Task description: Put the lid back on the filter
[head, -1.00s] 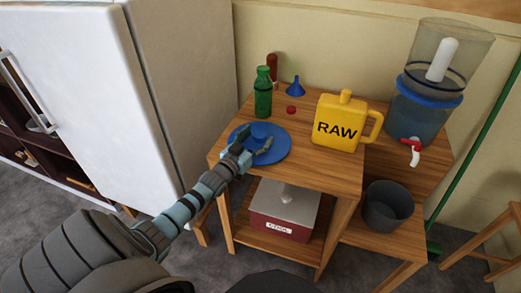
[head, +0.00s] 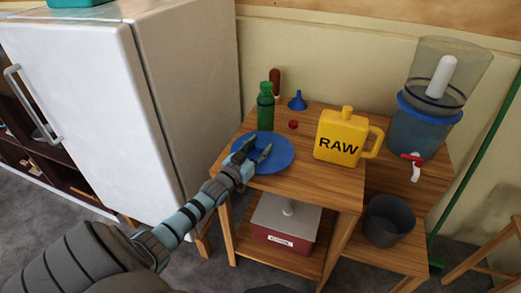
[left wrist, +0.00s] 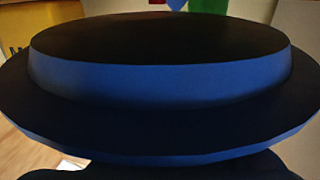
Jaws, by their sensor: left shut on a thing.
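The blue round lid (head: 279,157) is at the front left of the wooden table's upper top. My left gripper (head: 251,153) is shut on the lid's middle, and its fingers hide the knob. I cannot tell for sure whether the lid touches the table. In the left wrist view the lid (left wrist: 160,92) fills most of the picture as a stepped blue disc, dark on its upper face. The filter stands at the right on a lower top, with a clear upper vessel (head: 470,68), open on top, a white candle inside and a blue ring (head: 430,109). My right gripper is out of view.
A yellow RAW jug (head: 342,137) stands between the lid and the filter. A green bottle (head: 266,108), a red cap (head: 293,125), a blue funnel (head: 298,101) and a brown bottle (head: 275,80) are behind the lid. A fridge (head: 75,95) stands left; a grey bucket (head: 388,221) sits below the filter.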

